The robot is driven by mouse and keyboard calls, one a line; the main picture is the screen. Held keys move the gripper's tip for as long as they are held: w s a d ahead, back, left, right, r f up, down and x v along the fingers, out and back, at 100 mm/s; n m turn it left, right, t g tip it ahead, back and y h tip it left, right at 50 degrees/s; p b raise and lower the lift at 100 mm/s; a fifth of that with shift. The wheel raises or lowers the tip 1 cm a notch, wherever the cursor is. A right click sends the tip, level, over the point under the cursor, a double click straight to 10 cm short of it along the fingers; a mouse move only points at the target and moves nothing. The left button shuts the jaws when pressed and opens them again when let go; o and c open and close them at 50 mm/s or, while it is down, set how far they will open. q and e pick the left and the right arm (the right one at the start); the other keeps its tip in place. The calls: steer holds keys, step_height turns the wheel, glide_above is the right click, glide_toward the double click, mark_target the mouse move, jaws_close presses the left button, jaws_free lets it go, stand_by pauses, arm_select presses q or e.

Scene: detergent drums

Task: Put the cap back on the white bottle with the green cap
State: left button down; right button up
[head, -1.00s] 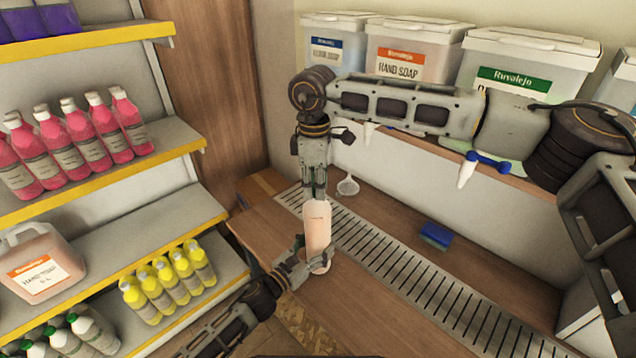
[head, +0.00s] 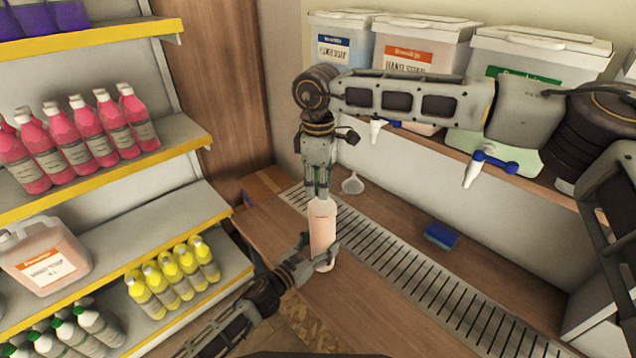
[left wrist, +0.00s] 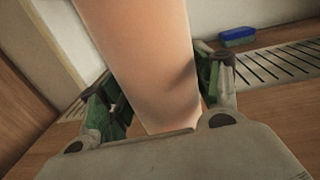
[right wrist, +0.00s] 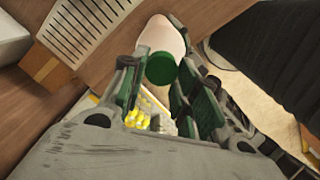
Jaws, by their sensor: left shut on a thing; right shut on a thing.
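The bottle (head: 322,225) looks pale peach and stands upright or nearly so at the edge of the wooden counter. My left gripper (head: 322,258) is shut around its lower body; in the left wrist view the bottle (left wrist: 150,50) fills the space between the fingers. My right gripper (head: 319,192) points down from above at the bottle's top. In the right wrist view it is shut on the green cap (right wrist: 161,68), with the bottle (right wrist: 163,38) just beyond. The fingers hide the neck in the head view, so I cannot tell whether the cap is seated.
A slotted drain grate (head: 400,261) runs along the counter (head: 390,310), with a blue sponge (head: 440,235) and a white funnel (head: 352,184) near it. Dispenser drums with taps stand on the ledge behind. Shelves at left hold pink bottles (head: 62,137), yellow bottles (head: 172,275) and a jug (head: 45,262).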

steer(key=shift+s+f, duration=0.15)
steer(key=shift+f, duration=0.05)
steer(key=shift+w+d+r+m, duration=0.1)
steer(key=shift+w+d+m, duration=0.2)
steer(key=shift+d+m, duration=0.35)
steer(key=shift+w+m, duration=0.15)
steer(key=shift+m, duration=0.1)
steer(key=shift+c, duration=0.3)
steer(key=shift+w+r, duration=0.1)
steer(key=shift+w, duration=0.05)
steer(key=o, duration=0.7)
steer(key=shift+a, duration=0.1)
